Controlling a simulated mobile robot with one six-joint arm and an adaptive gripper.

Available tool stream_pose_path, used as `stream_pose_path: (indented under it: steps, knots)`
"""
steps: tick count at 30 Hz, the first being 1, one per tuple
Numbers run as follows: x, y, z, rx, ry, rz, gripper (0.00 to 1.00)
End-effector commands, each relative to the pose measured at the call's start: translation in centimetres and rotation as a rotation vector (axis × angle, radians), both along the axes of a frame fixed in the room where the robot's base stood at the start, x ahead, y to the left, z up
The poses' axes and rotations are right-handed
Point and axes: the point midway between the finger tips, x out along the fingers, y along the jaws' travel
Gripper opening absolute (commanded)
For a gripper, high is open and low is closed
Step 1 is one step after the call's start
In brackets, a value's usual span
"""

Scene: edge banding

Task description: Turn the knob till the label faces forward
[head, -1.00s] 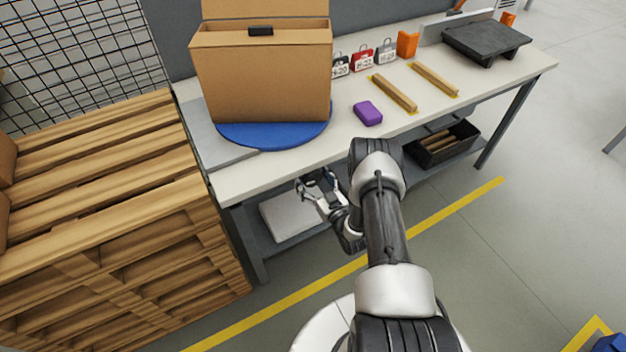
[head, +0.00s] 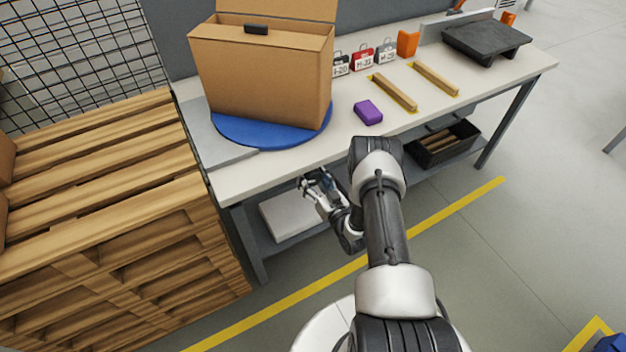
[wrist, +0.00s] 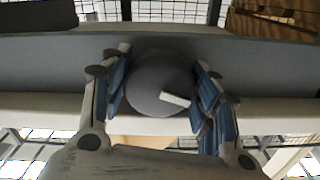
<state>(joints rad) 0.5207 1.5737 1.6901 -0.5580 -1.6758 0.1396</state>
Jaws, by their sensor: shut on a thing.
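My gripper (wrist: 160,72) is shut on a round grey knob (wrist: 155,88), one finger on each side of it, in the wrist view. The knob sits on a grey front face and carries a white bar mark, tilted to its lower right. In the head view my gripper (head: 318,184) is under the table's front edge, and the knob is hidden there. A brown cardboard box (head: 260,75) stands on a blue turntable (head: 265,137), turned slightly askew to the table edge. I see no label on its visible faces.
The table (head: 350,150) also holds a purple block (head: 368,112), two wooden strips, several padlock-like tags and a dark tray (head: 486,40). Wooden pallets (head: 110,220) stand close on the left. A lower shelf lies below the gripper.

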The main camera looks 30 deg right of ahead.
Motion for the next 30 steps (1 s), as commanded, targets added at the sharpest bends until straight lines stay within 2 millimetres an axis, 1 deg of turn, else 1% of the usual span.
stream_pose_path:
  steps: [4, 12, 13, 21, 30]
  knots:
    - [-0.05, 0.11, -0.16, 0.067, 0.006, 0.002, 0.31]
    - [-0.05, 0.12, -0.13, 0.07, 0.006, 0.001, 0.31]
    - [-0.05, 0.12, -0.13, 0.07, 0.006, 0.001, 0.57]
    - [-0.02, 0.07, -0.07, 0.069, 0.004, 0.0, 0.75]
    - [-0.02, 0.05, -0.03, 0.068, 0.003, 0.0, 0.76]
